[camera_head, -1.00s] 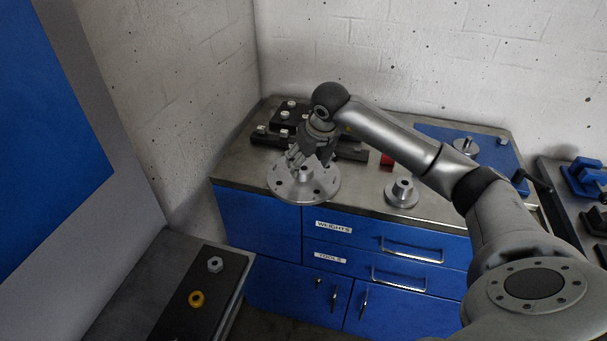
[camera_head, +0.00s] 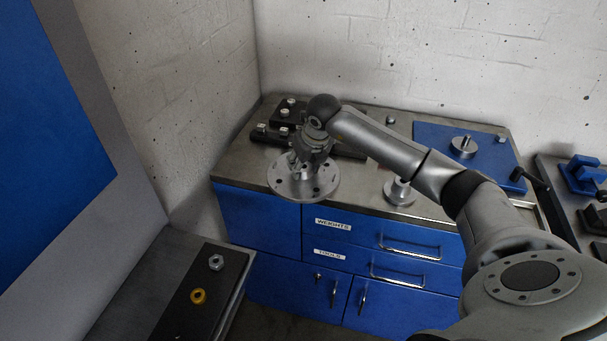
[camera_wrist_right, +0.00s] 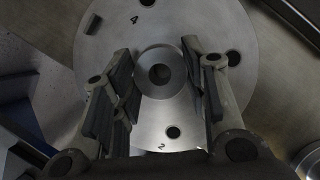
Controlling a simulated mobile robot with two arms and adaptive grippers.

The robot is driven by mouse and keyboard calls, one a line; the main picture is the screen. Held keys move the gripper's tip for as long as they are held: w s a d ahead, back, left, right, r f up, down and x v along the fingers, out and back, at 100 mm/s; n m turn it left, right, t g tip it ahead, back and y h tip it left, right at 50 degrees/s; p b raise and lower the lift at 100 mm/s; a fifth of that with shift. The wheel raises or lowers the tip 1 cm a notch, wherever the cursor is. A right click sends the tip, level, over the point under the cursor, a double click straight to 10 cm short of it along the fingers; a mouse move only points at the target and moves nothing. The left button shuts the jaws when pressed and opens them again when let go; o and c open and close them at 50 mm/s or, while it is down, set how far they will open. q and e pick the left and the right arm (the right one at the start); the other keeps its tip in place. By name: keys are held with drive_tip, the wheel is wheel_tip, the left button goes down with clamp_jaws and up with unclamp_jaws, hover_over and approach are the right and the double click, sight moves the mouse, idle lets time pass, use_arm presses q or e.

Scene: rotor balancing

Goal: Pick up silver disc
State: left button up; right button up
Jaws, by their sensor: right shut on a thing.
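The silver disc (camera_head: 318,184) is a round flange with several holes and a raised central hub. It is at the front left of the workbench top in the head view. My right gripper (camera_head: 300,168) reaches down over it from above and is shut on the hub. In the right wrist view the disc (camera_wrist_right: 215,100) fills the middle, with numbers marked near its holes. The fingers of my right gripper (camera_wrist_right: 165,85) stand on both sides of the hub. Whether the disc touches the bench cannot be told. My left gripper is not in view.
A smaller silver hub part (camera_head: 399,191) stands to the right, partly behind my arm. A blue mat (camera_head: 432,135) with a silver part (camera_head: 463,147) lies at the back right. Dark blocks with bolts (camera_head: 285,131) stand behind the disc. A side table (camera_head: 135,275) is at lower left.

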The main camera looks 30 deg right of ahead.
clamp_jaws()
drive_tip(key=shift+r, duration=0.15)
drive_tip(key=shift+w, duration=0.1)
drive_tip(key=shift+w+r+b, duration=0.1)
drive_tip(key=shift+r+b, duration=0.35)
drive_tip(key=shift+r, duration=0.1)
drive_tip(key=s+a+r+b, duration=0.4)
drive_tip(key=s+a+r, duration=0.2)
drive_tip(key=s+r, duration=0.5)
drive_tip(key=shift+s+r, duration=0.4)
drive_tip(key=shift+s, duration=0.5)
drive_tip(key=shift+a, duration=0.1)
